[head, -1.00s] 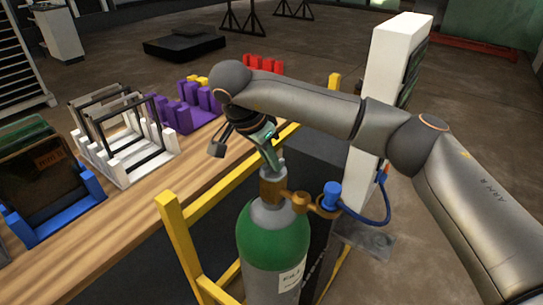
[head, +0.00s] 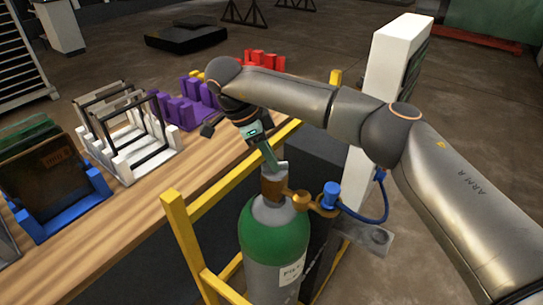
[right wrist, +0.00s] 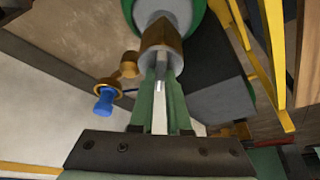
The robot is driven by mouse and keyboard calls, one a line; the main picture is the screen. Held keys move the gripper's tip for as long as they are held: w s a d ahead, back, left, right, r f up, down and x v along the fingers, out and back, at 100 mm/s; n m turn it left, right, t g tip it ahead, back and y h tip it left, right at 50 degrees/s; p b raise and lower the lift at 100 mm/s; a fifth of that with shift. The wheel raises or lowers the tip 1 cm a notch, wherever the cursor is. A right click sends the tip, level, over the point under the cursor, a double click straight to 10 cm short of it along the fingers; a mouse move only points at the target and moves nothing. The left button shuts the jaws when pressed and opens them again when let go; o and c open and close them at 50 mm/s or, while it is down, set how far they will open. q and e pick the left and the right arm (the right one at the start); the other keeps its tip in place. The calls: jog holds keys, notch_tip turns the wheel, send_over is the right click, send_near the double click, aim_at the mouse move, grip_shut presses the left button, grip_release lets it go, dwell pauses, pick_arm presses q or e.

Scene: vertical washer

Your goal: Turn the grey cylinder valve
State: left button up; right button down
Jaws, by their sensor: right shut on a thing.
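The gas cylinder (head: 273,240) is green with a grey top and stands upright in a yellow frame. A brown valve body (head: 274,187) sits on its neck, and the grey valve on top is mostly hidden by the fingers in the head view. In the right wrist view the grey valve (right wrist: 161,66) shows between the green fingertips, beside the brown body (right wrist: 161,38). My right gripper (head: 278,166) comes down from above, tilted, and is shut on the grey valve. It also fills the lower middle of the right wrist view (right wrist: 161,78). My left gripper is not in view.
A brass fitting with a blue knob (head: 331,192) and a blue hose (head: 372,215) juts right of the valve. A white post (head: 388,100) stands behind. Yellow frame bars (head: 185,235) and a wooden bench (head: 120,215) with racks lie left.

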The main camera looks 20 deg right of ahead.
aim_at(263, 165)
dwell(0.3)
jog(key=c, duration=0.9)
grip_release()
jog(key=v, duration=0.5)
jog(key=shift+b, duration=0.4)
jog(key=shift+p+v, duration=0.9)
jog(key=shift+v, duration=2.95)
jog(key=shift+d+f, duration=0.1)
